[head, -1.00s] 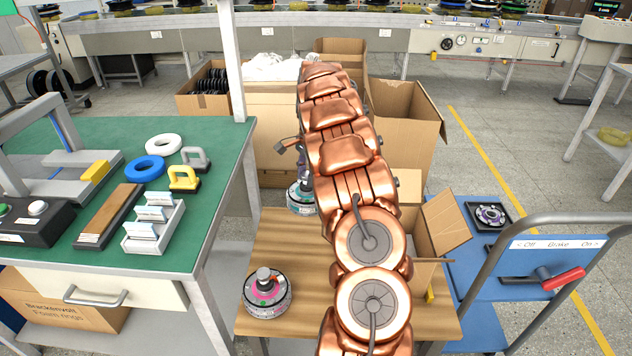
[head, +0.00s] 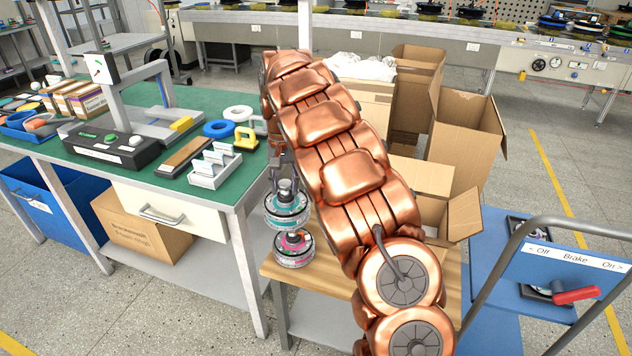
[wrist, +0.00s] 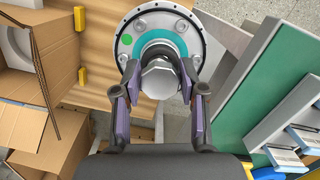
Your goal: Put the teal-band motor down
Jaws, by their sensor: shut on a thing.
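The teal-band motor (head: 287,207) hangs upright from my gripper (head: 284,180), left of my copper arm in the head view. In the wrist view, my gripper (wrist: 159,76) is shut on the grey hub of the teal-band motor (wrist: 184,22), one finger each side. The motor's round flange shows a teal ring and a green dot. In the head view, a magenta-band motor (head: 293,250) stands on the wooden tabletop (head: 332,277), just below the teal-band motor in the picture. Whether the two motors touch, and the gap under the held one, I cannot tell.
A green workbench (head: 130,180) with rings, a rack and a press stands left, close to the held motor. Open cardboard boxes (head: 465,130) stand behind and right of my arm. A blue cart (head: 500,258) with a handle is at right. My arm hides part of the tabletop.

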